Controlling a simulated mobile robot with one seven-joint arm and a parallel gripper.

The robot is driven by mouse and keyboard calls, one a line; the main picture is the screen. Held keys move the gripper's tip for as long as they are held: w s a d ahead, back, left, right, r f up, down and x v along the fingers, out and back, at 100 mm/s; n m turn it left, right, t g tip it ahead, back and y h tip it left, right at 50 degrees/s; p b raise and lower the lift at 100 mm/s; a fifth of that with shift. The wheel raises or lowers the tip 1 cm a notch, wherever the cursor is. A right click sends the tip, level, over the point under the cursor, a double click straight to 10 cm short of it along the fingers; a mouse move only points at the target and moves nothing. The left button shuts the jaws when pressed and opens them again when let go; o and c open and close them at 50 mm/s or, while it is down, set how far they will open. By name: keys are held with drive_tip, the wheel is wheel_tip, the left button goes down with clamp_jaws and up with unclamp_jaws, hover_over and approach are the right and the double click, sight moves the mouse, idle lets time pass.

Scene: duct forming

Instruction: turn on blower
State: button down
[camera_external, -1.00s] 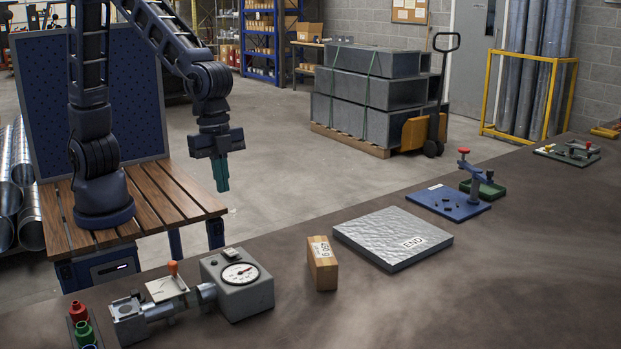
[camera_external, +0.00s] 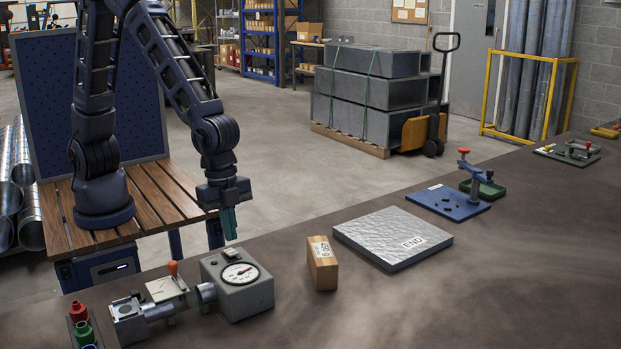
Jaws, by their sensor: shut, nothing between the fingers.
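The blower is probably the grey box with a round dial gauge (camera_external: 238,286) at the front left of the bench; a small switch-like part (camera_external: 231,253) sits on its top. A short pipe with an orange-handled damper plate (camera_external: 168,286) and a grey end block (camera_external: 128,318) stand to its left. My gripper (camera_external: 229,225) points down just above and behind the gauge box, apart from it. Its teal fingers are shut with nothing between them.
A wooden block (camera_external: 322,264) stands right of the gauge box. A silver slab marked END (camera_external: 385,238) and a blue fixture (camera_external: 448,203) lie farther right. Red and green fittings (camera_external: 81,325) stand at the front left. The bench front (camera_external: 450,310) is clear.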

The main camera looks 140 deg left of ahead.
sight(233, 252)
drive_tip(key=shift+w+f, duration=0.15)
drive_tip(key=shift+f, duration=0.6)
drive_tip(key=shift+w+f, duration=0.1)
drive_tip(key=shift+f, duration=0.6)
drive_tip(key=shift+w+f+g, duration=0.1)
drive_tip(key=shift+f+g, duration=0.1)
drive_tip(key=shift+g, duration=0.1)
drive_tip(key=shift+s, duration=0.2)
drive_tip(key=shift+s+r, duration=0.1)
drive_tip(key=shift+s, duration=0.5)
